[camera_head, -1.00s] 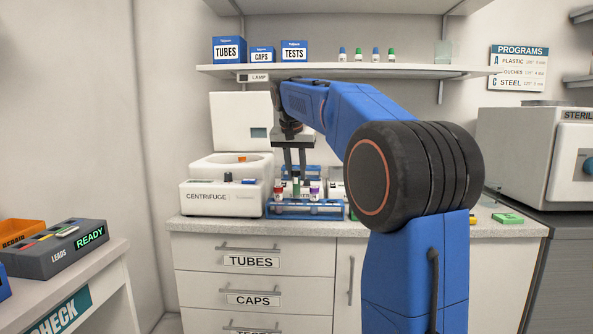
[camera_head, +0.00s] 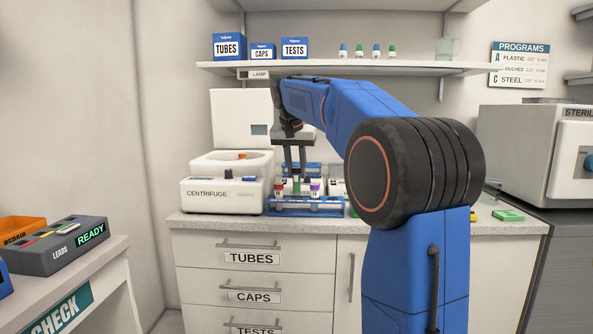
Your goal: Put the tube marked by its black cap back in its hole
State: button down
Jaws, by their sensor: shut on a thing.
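My gripper (camera_head: 296,170) points down over the blue tube rack (camera_head: 334,208) on the counter. Its fingers are shut on a green-capped tube (camera_head: 297,186) in the middle of the rack's front. I cannot tell whether this tube is seated or slightly raised. A red-capped tube (camera_head: 279,189) stands to its left and a purple-capped tube (camera_head: 315,188) to its right. No black cap can be made out for certain. A small dark piece (camera_head: 227,175) shows at the front of the centrifuge (camera_head: 205,196); it is too small to identify.
The centrifuge stands open just left of the rack, with an orange piece (camera_head: 243,156) inside. A shelf (camera_head: 350,69) with boxes and small capped vials hangs above. A green block (camera_head: 508,215) lies on the counter's right, near the sterilizer (camera_head: 540,150).

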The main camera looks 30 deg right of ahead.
aim_at(296, 195)
jog(key=shift+f, duration=0.1)
jog(key=shift+f, duration=0.3)
jog(key=shift+f, duration=0.7)
jog(key=shift+f, duration=0.4)
jog(key=shift+f, duration=0.3)
jog(key=shift+f, duration=0.4)
jog(key=shift+f, duration=0.2)
jog(key=c, duration=1.4)
grip_release()
